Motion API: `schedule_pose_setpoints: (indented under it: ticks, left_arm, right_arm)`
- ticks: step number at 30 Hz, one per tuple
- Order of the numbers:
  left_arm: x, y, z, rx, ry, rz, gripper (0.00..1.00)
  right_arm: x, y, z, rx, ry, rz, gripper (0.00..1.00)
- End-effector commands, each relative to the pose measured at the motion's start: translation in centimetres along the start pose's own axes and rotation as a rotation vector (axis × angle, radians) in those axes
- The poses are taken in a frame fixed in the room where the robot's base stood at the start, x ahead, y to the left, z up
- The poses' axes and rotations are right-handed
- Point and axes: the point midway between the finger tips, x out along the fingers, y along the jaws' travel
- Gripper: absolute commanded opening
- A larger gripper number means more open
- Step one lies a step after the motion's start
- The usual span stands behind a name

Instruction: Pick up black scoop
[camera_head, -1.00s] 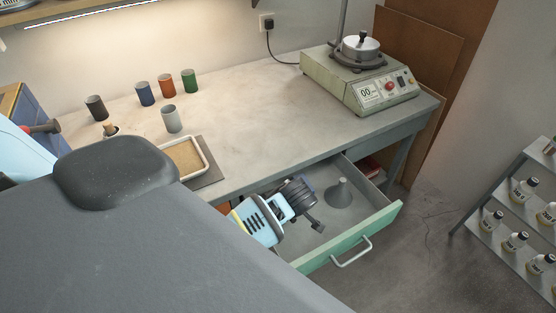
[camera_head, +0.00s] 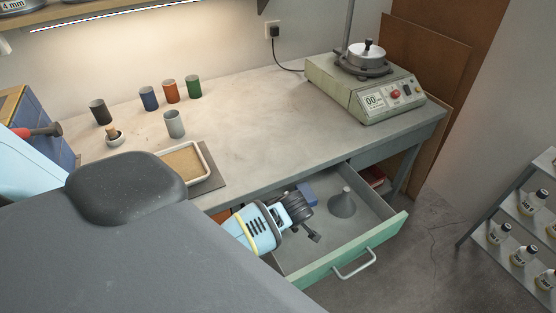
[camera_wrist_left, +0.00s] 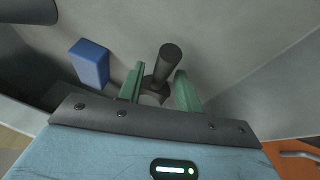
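The black scoop (camera_wrist_left: 168,60) is in the open drawer (camera_head: 345,243). In the left wrist view its dark round handle points away from me, between and just beyond the green fingertips; its lower part is partly hidden. My left gripper (camera_wrist_left: 160,72) is open, with one finger on each side of the scoop and a gap visible. In the head view the left gripper (camera_head: 302,222) reaches down into the drawer from the left, and its wrist hides most of the scoop. My right gripper is not in view.
On the bench stand several coloured cups, a tray (camera_head: 209,165) and a machine (camera_head: 365,88). A bottle rack (camera_head: 510,215) stands right.

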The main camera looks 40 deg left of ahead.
Motion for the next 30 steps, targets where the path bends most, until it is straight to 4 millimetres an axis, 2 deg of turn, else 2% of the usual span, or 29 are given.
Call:
schedule_pose_setpoints:
  ticks: [1,6,8,17,23,30]
  left_arm:
    - [0.0,0.0,0.0,0.0,0.0,0.0,0.28]
    - [0.0,0.0,0.0,0.0,0.0,0.0,0.06]
    - [0.0,0.0,0.0,0.0,0.0,0.0,0.0]
    - [-0.1,0.1,0.0,0.0,0.0,0.001,0.0]
    - [-1.2,0.3,-0.5,-0.002,0.0,0.002,0.0]
    - [-2.7,-1.2,2.6,0.001,-0.004,0.001,0.0]
  right_arm:
    - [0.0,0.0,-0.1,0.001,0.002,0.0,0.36]
    - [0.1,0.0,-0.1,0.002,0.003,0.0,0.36]
    - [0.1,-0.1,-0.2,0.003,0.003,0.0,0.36]
    - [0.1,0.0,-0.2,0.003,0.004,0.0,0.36]
    - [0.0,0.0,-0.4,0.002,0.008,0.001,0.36]
    - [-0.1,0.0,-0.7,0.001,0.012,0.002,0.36]
